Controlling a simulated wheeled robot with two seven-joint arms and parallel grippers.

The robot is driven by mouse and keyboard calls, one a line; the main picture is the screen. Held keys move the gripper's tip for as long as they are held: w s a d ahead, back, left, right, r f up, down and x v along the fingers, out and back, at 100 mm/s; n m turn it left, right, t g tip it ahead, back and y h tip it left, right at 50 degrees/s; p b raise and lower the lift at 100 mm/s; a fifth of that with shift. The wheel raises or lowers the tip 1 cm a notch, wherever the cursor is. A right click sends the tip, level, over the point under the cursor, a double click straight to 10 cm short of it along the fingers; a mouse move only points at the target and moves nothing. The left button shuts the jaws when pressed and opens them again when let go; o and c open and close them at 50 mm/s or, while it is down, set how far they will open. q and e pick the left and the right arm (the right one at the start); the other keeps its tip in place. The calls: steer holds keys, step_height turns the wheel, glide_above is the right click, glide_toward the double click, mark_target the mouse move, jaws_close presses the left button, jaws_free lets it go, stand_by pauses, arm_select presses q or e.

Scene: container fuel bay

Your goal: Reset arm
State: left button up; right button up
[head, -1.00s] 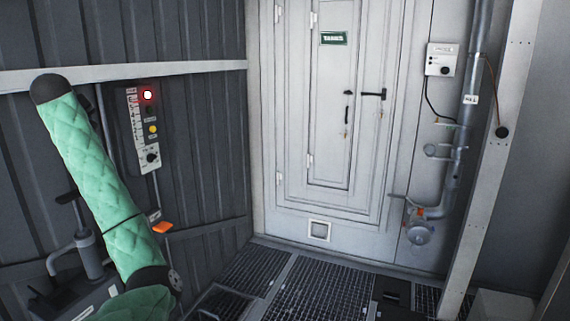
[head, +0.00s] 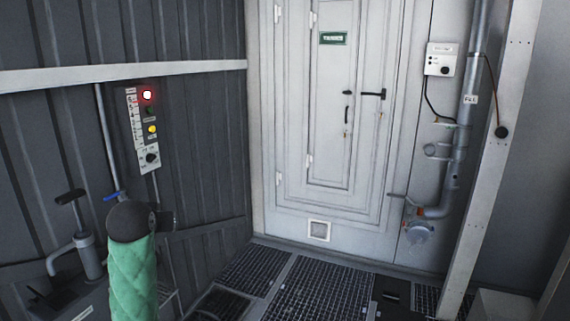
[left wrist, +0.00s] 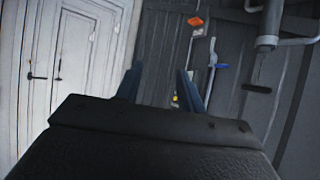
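My left arm, in a green quilted sleeve, rises from the bottom left of the head view to a dark joint. Its gripper cannot be made out there. In the left wrist view the two fingers of my left gripper (left wrist: 158,70) stand apart with nothing between them. The control panel (head: 147,130) with a lit red lamp, a yellow button and a dark knob is on the left wall, clear of my arm. Part of the panel (left wrist: 175,101) shows beyond the fingers in the left wrist view. My right gripper is in neither view.
A hand pump (head: 89,256) stands left of my arm. A blue lever (head: 112,197) and an orange handle (left wrist: 195,21) are on pipes by the wall. A white door (head: 335,110) is shut ahead; pipework (head: 458,160) runs at its right. Floor grating (head: 320,287) lies before it.

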arm_select(q)
steer(key=s+d+f+m+g+h, duration=0.15)
steer(key=s+d+f, duration=0.35)
steer(key=s+f, duration=0.55)
steer(key=s+d+f+m+g, duration=0.1)
steer(key=s+d+f+g, duration=0.2)
steer(key=s+d+f, duration=0.55)
steer(key=s+d+f+m+g+h, duration=0.1)
steer(key=s+d+f+g, duration=0.15)
steer(key=s+f, duration=1.1)
steer(key=s+f+g, duration=0.2)
steer(key=s+f, duration=0.7)
steer(key=s, duration=0.3)
steer(key=shift+g, duration=0.4)
steer(key=shift+r, duration=0.1)
